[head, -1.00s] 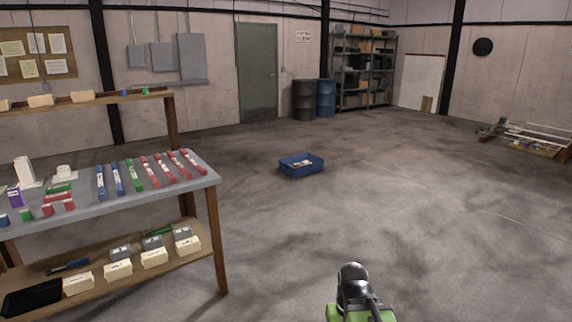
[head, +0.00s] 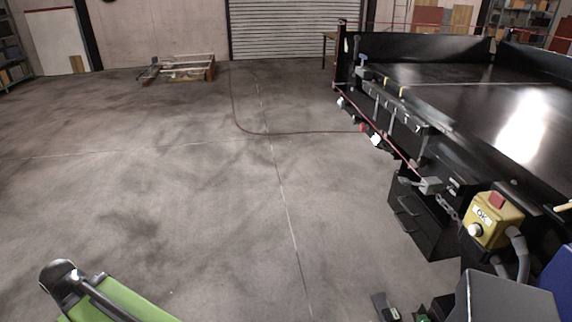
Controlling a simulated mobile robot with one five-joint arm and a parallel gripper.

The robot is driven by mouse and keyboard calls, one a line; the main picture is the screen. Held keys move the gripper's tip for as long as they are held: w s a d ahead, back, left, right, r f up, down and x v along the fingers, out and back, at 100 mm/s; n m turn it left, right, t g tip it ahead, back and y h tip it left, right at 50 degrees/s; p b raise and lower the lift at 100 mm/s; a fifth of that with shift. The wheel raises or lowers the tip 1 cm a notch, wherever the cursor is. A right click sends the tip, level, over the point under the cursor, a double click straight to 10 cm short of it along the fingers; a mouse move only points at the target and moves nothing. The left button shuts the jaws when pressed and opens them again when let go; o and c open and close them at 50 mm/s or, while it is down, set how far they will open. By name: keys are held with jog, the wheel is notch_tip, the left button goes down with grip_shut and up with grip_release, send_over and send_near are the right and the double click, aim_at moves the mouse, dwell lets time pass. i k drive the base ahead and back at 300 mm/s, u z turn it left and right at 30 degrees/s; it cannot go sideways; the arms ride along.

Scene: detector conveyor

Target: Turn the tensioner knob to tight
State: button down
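The black conveyor (head: 455,110) fills the right side of the head view, its long side facing the open floor. Several small knob-like parts sit along that side, among them a white one (head: 376,140) and a red one (head: 362,128). A small blue part (head: 362,59) stands at its far corner. I cannot tell which of these, if any, is the tensioner knob, nor read its setting. A green and black part of my arm shows at the bottom left. My gripper is not clearly in view.
A yellow box (head: 493,222) with a red button and pale knob is at the near right, above dark drawers (head: 425,228). A grey box (head: 503,297) is at the bottom right. A frame (head: 183,68) lies far back. The floor at left and centre is clear.

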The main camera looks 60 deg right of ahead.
aim_at(423, 160)
jog(key=u, duration=0.15)
jog(key=k, duration=0.1)
jog(key=z, duration=3.35)
jog(key=k, duration=0.3)
jog(key=u, duration=0.05)
jog(key=i, duration=0.25)
jog(key=z, duration=0.45)
jog(key=k, duration=0.6)
jog(key=u, duration=0.3)
jog(key=i, duration=0.75)
jog(key=z, duration=0.05)
